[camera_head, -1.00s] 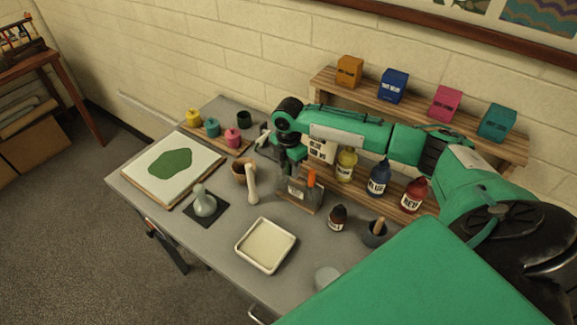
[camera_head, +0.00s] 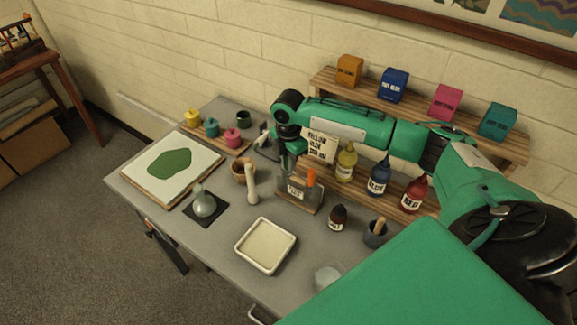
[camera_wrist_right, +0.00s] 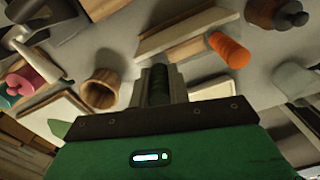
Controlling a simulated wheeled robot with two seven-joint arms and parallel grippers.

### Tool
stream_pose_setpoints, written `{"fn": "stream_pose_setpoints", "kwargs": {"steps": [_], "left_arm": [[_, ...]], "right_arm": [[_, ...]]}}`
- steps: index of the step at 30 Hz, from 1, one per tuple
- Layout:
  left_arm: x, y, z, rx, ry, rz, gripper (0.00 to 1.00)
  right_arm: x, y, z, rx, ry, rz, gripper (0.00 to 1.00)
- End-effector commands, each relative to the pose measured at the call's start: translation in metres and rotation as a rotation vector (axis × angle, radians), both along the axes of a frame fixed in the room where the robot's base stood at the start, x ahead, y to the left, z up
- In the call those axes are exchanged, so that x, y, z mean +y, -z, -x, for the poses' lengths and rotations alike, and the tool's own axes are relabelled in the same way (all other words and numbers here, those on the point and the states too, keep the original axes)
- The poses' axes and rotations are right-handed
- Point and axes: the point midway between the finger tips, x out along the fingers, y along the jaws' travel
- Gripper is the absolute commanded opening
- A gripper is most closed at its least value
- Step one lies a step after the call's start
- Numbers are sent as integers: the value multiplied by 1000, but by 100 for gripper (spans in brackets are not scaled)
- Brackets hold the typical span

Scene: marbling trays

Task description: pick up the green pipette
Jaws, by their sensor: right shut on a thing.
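My right gripper (camera_head: 289,163) hangs over the left part of a labelled pipette holder (camera_head: 312,207). In the right wrist view its fingers (camera_wrist_right: 158,84) are shut on a dark green piece, the green pipette (camera_wrist_right: 159,88), upright between them. In the head view the pipette is mostly hidden by the gripper, and I cannot tell whether its lower end is clear of the holder. An orange pipette (camera_head: 311,177) stands in the right part of the holder; its orange bulb also shows in the wrist view (camera_wrist_right: 229,50). My left gripper is not in view.
Left of the holder are a mortar (camera_head: 238,176) and a pale pestle (camera_head: 252,186). A white tray (camera_head: 242,257) and a dark bottle (camera_head: 337,219) are in front. Colour bottles (camera_head: 378,180) stand behind on the wooden shelf. Bare table lies left of the tray.

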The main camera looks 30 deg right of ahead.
Motion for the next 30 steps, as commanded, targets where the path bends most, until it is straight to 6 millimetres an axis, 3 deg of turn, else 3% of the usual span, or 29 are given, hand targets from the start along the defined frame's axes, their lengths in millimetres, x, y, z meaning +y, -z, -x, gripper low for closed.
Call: {"fn": "stream_pose_setpoints", "kwargs": {"steps": [5, 18, 24, 30], "left_arm": [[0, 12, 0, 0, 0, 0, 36], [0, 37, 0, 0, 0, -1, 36], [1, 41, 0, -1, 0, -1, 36], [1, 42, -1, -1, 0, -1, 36]], "right_arm": [[0, -32, -1, -5, -2, -1, 13], [1, -141, -1, -5, -1, -2, 13], [1, -170, -1, -2, -1, -2, 13], [1, -179, 0, 0, -1, -2, 13]]}}
